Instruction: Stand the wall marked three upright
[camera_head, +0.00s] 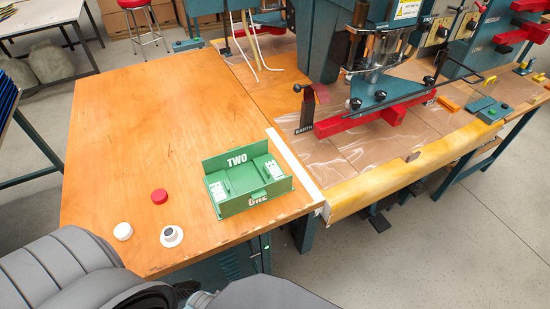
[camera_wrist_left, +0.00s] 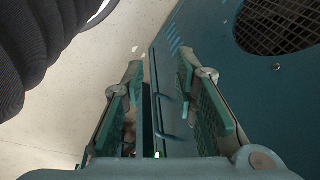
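A green assembly (camera_head: 240,195) stands on the wooden table. Its back wall, marked TWO (camera_head: 236,160), is upright. The word ONE (camera_head: 258,197) shows on its low front side. Green parts with white markings lie at the left (camera_head: 217,190) and right (camera_head: 272,168) inside it. I cannot read a three on any part, so I cannot tell which is the wall marked three. My left gripper (camera_wrist_left: 160,72) is open and empty in the left wrist view, its two fingers apart, with the assembly out of that view. My right gripper is not in view.
A red cap (camera_head: 159,196), a white cap (camera_head: 123,231) and a white ring-shaped part (camera_head: 171,236) lie left of the assembly. A machine bench with a red arm (camera_head: 375,117) stands at the right. The table's far left area (camera_head: 140,120) is clear.

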